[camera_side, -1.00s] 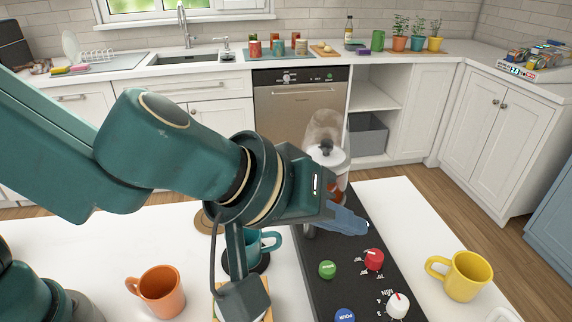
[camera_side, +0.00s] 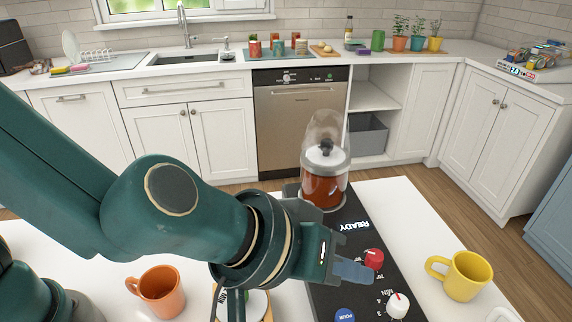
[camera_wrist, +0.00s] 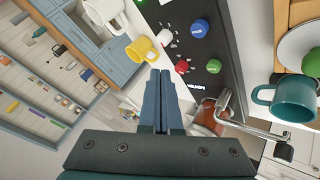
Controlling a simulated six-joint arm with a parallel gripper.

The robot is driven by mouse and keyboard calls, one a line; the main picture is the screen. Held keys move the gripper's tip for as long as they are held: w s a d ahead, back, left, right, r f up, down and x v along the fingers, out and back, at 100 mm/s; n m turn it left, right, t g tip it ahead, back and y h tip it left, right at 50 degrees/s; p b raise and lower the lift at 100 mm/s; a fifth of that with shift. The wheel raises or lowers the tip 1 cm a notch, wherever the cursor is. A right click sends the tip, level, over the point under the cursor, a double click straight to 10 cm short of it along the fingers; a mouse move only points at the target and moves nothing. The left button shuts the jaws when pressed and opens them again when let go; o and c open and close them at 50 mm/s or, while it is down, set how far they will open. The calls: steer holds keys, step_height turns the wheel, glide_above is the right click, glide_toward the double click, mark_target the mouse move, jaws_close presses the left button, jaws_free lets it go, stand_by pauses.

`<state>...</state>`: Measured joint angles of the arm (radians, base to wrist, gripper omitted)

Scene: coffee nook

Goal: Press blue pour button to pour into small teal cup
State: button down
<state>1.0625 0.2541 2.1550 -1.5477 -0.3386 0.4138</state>
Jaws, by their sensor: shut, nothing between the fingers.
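The blue pour button (camera_side: 345,315) is at the bottom edge of the side view, on the black machine panel (camera_side: 340,228). It also shows in the wrist view (camera_wrist: 199,28). My gripper (camera_side: 370,272) is shut and empty, above the panel beside the red knob (camera_side: 374,257), farther from the camera than the blue button. In the wrist view its fingers (camera_wrist: 162,75) are together, apart from the blue button. A teal cup (camera_wrist: 293,98) shows at the right of the wrist view, near the metal spout (camera_wrist: 262,132); my arm hides it in the side view.
A green button (camera_wrist: 213,66) and white dial (camera_side: 398,304) are also on the panel. The glass brewer (camera_side: 325,185) stands at its far end. A yellow mug (camera_side: 462,275) stands right of the panel, an orange mug (camera_side: 160,292) left. White counter between them is partly clear.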

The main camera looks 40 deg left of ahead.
mark_target(351, 316)
steer(key=shift+f, duration=3.55)
steer(key=shift+f, duration=0.4)
steer(key=shift+f, duration=0.8)
stand_by(0.5)
steer(key=shift+r, duration=1.2)
steer(key=shift+r, duration=2.55)
